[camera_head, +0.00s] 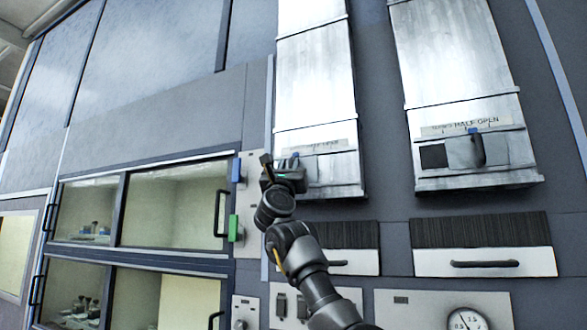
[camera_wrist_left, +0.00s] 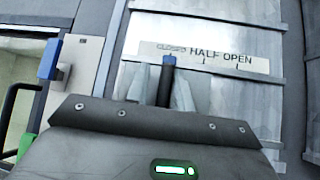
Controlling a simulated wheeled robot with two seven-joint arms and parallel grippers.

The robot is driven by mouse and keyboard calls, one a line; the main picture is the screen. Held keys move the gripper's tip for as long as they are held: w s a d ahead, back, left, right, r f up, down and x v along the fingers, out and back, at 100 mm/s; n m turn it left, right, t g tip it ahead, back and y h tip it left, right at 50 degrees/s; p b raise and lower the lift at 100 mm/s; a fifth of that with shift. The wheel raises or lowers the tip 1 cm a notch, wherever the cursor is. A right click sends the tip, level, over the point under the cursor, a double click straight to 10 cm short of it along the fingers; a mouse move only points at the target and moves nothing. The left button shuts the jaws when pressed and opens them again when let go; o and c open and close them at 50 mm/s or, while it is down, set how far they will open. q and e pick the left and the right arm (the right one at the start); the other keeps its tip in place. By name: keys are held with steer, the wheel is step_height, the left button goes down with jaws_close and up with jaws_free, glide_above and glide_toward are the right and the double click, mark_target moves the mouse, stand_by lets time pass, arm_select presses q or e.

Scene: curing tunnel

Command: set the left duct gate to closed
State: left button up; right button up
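The left duct gate (camera_head: 315,85) is a tall silver panel on the wall, with a label strip along its lower part. In the left wrist view its label (camera_wrist_left: 205,57) reads CLOSED, HALF, OPEN. The gate's dark lever (camera_wrist_left: 167,85) has a blue tip and points up near the right end of CLOSED, left of HALF. My left gripper (camera_head: 287,165) is at the lower left of this gate. In the left wrist view its two fingers (camera_wrist_left: 161,88) stand apart, one on each side of the lever, with a gap at the left. The lever's base is hidden. My right gripper is out of view.
A second silver duct gate (camera_head: 455,60) with its own blue-tipped lever (camera_head: 476,148) is at the right. Left of my gripper are a blue switch (camera_head: 236,171), a green switch (camera_head: 234,228) and glass-fronted cabinets (camera_head: 170,205). Drawers (camera_head: 482,262) and a gauge (camera_head: 467,321) are below.

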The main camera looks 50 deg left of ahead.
arm_select(q)
steer(key=shift+w+f, duration=0.1)
stand_by(0.3)
steer(key=shift+d+f+b, duration=0.15)
steer(key=shift+f+b, duration=0.25)
steer(key=b+v, duration=0.6)
steer(key=v, duration=0.4)
steer(key=shift+d+r, duration=0.1)
steer(key=shift+r, duration=0.05)
